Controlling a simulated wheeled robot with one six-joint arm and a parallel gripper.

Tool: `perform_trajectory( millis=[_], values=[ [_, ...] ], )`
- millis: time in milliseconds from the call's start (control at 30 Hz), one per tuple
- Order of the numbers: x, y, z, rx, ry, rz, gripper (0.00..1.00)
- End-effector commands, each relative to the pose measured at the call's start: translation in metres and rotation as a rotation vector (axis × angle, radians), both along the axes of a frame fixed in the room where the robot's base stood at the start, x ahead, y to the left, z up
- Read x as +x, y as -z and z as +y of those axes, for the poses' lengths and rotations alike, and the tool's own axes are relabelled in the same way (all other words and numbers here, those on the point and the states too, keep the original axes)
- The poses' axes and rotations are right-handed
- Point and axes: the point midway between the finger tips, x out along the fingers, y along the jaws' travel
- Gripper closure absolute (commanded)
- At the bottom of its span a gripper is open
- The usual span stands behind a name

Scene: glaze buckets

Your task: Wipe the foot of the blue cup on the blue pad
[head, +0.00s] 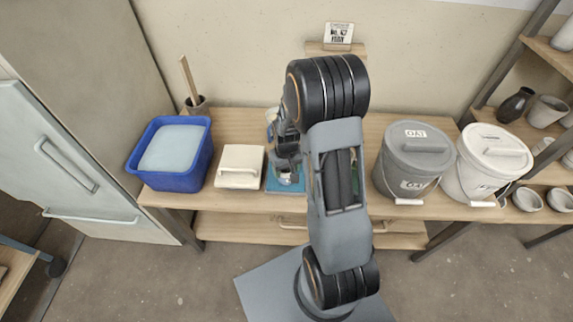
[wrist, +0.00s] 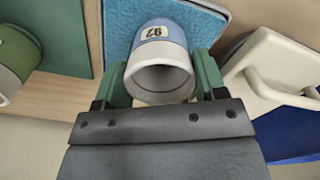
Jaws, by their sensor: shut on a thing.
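The blue cup (wrist: 160,50) is pale blue outside with a grey-white inside and a number label. Its open mouth faces the wrist camera and its foot points away, toward the blue pad (wrist: 202,20). My gripper (wrist: 160,80) is shut on the cup, with a green fingertip on each side. The foot is hidden, so I cannot tell whether it touches the pad. In the head view the blue pad (head: 272,185) lies on the bench, partly covered by my gripper (head: 288,165).
A cream lidded box (head: 239,167) stands left of the pad, then a blue tub (head: 190,181). A grey bucket (head: 412,165) and a white bucket (head: 485,170) stand right. A green pad (wrist: 70,35) with a green vessel (wrist: 15,55) lies beside the blue pad.

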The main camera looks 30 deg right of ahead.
Motion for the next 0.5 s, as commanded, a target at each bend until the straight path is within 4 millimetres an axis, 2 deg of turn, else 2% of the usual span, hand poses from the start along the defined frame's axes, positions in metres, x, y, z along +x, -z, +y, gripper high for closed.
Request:
perform_trajectory(
  millis=[167,500],
  values=[
    [0.004,0.001,-0.002,0.0,0.001,0.001,0.68],
    [0.029,0.0,-0.016,0.0,0.001,0.001,0.68]
  ],
)
